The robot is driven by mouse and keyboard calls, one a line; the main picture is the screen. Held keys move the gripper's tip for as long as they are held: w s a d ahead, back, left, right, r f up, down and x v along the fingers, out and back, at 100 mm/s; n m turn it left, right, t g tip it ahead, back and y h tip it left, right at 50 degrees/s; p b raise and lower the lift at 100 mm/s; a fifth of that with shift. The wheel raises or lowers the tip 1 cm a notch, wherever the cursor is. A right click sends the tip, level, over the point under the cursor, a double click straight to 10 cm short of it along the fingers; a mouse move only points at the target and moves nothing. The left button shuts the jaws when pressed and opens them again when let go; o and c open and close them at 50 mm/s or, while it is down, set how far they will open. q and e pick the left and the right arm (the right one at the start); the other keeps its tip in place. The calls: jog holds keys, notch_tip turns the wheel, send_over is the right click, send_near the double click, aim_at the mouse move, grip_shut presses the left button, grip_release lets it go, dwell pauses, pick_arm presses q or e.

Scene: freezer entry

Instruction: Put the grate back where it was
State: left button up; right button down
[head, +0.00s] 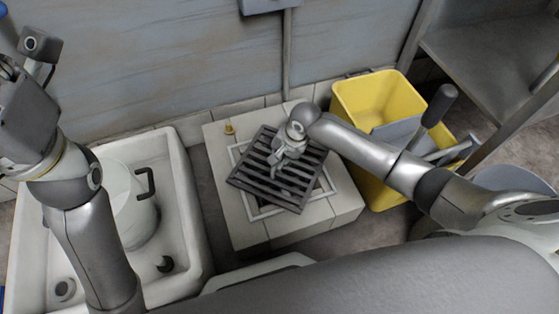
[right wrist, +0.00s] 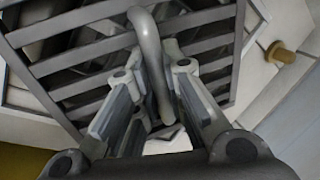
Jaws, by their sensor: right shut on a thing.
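The grate (head: 255,181) is a dark, square slatted metal plate above the light tiled block, turned askew to the square frame (head: 262,214) there. I cannot tell whether it touches the frame. My right gripper (head: 283,160) is over the grate, shut on its grey bent handle. In the right wrist view, the handle (right wrist: 148,45) runs between the fingers (right wrist: 158,75), with the grate's slats (right wrist: 80,60) behind it. The opening inside the frame is mostly hidden by the grate. My left gripper (head: 22,75) is partly cut off at the upper left; its fingertips do not show clearly.
A brass-coloured peg (head: 229,128) stands on the block's back left corner. A white basin (head: 190,215) with a white pot (head: 128,205) stands left. A yellow mop bucket (head: 362,97) stands right, close to my right arm. A wall lies behind.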

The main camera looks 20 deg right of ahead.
dwell(0.3)
jog(key=shift+f, duration=0.3)
jog(key=c, duration=2)
grip_release()
jog(key=shift+f, duration=0.15)
jog(key=o, duration=0.5)
